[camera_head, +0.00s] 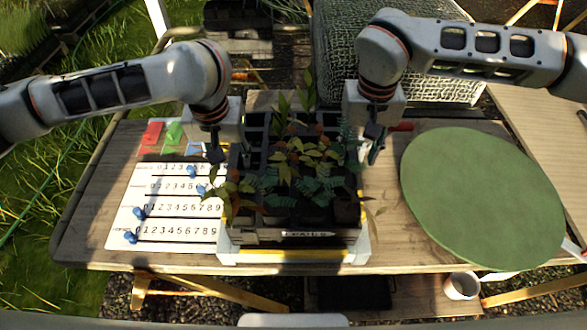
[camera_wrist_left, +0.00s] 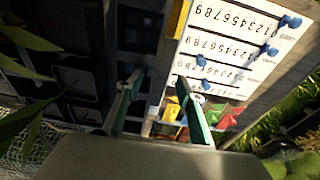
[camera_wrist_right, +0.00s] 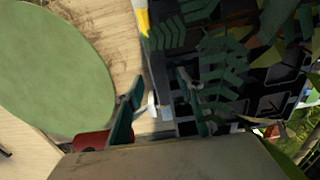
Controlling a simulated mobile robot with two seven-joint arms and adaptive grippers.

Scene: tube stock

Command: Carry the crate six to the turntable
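The crate (camera_head: 265,238), holding several leafy plants in dark pots, stands on the table in the middle of the head view; its small front label is too blurred to read. The turntable (camera_head: 480,195) is a bare green disc to its right. My left gripper (camera_head: 215,150) is at the crate's left side. In the left wrist view its fingers (camera_wrist_left: 157,95) are apart, with the crate's side edge between them. My right gripper (camera_head: 373,150) is at the right side. In the right wrist view its fingers (camera_wrist_right: 160,93) are apart around the crate's other side edge. Leaves partly hide the rim.
A white number board (camera_head: 165,207) with blue pegs lies left of the crate. Red, green and blue cards (camera_head: 174,132) lie behind it. A red object (camera_head: 401,127) lies between crate and turntable. A white cup (camera_head: 461,286) stands below the table's front edge.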

